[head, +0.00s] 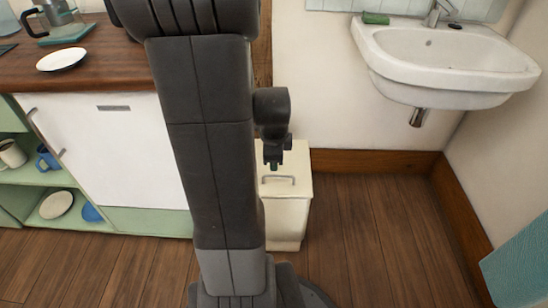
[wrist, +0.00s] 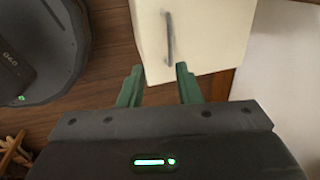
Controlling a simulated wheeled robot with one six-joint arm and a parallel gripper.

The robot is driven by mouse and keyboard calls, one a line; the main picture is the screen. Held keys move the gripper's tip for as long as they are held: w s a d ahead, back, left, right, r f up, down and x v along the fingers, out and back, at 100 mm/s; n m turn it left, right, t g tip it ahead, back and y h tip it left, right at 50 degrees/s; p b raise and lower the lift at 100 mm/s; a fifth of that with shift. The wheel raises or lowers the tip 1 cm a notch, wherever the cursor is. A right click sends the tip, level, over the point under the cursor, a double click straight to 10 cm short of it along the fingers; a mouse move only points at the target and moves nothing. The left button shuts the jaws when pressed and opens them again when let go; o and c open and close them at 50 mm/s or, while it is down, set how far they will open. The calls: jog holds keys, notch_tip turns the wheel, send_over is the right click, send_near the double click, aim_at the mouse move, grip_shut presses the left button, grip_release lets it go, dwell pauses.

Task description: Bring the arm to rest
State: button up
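My arm rises in front of the counter in the head view. My gripper (head: 273,163) hangs to the right of my arm, pointing down, in front of or over a small cream bin or box (head: 287,215) with a metal handle. In the wrist view my gripper (wrist: 157,82) shows two green fingers apart, with nothing between them. The cream box (wrist: 205,35) with its handle lies just beyond the fingertips there. I cannot tell how far the fingers are from it.
A wooden counter (head: 105,65) with a white plate (head: 61,59) stands left, above a white cabinet door (head: 120,150) and green shelves with mugs. A white sink (head: 440,55) hangs on the right wall. The wooden floor (head: 370,230) at right is clear.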

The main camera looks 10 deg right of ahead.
jog(key=b, duration=0.6)
send_near(275, 185)
jog(key=x, duration=0.5)
jog(key=shift+a+f, duration=0.1)
jog(key=shift+r, duration=0.2)
